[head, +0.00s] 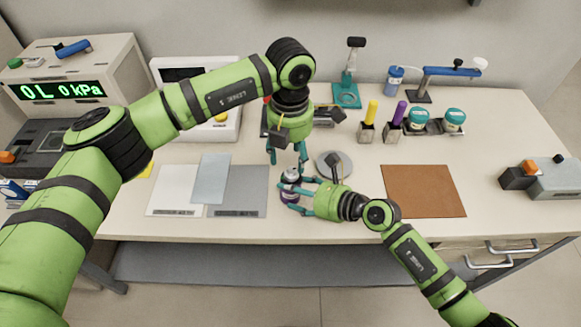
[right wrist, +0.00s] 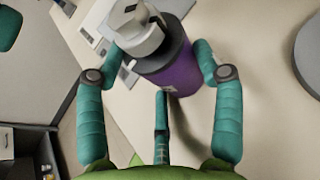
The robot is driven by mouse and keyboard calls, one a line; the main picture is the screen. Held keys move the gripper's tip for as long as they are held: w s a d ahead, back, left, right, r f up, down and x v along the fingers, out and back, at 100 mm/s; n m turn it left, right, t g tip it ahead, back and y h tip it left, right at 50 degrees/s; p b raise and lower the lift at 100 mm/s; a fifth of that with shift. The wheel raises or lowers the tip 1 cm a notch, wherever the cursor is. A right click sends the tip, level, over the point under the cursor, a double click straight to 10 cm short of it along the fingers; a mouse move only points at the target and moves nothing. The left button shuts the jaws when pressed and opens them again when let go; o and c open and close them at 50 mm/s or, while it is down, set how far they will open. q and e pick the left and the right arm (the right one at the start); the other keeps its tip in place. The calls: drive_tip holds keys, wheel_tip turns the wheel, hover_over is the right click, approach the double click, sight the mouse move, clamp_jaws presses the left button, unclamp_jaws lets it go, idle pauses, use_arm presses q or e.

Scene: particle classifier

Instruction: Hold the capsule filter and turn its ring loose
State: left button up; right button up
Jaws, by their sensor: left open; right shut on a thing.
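The capsule filter has a purple body (right wrist: 170,68) and a grey-white ring and cap (right wrist: 137,33) on top in the right wrist view. In the head view the filter (head: 290,177) stands upright at the table's front, right of the grey mat. My right gripper (head: 288,194) is shut on its purple body from the right side; its fingers (right wrist: 160,80) show around the body in the right wrist view. My left gripper (head: 287,158) points down just above the filter's top, open and empty. Whether its fingertips touch the ring cannot be told.
A grey round disc (head: 334,164) lies close to the right gripper. A white mat (head: 174,190), a grey mat (head: 245,188) and a brown mat (head: 423,191) lie along the front.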

sight(291, 171)
use_arm(q)
drive_tip(key=shift+f, duration=2.75)
drive_tip(key=shift+d, duration=0.1)
clamp_jaws()
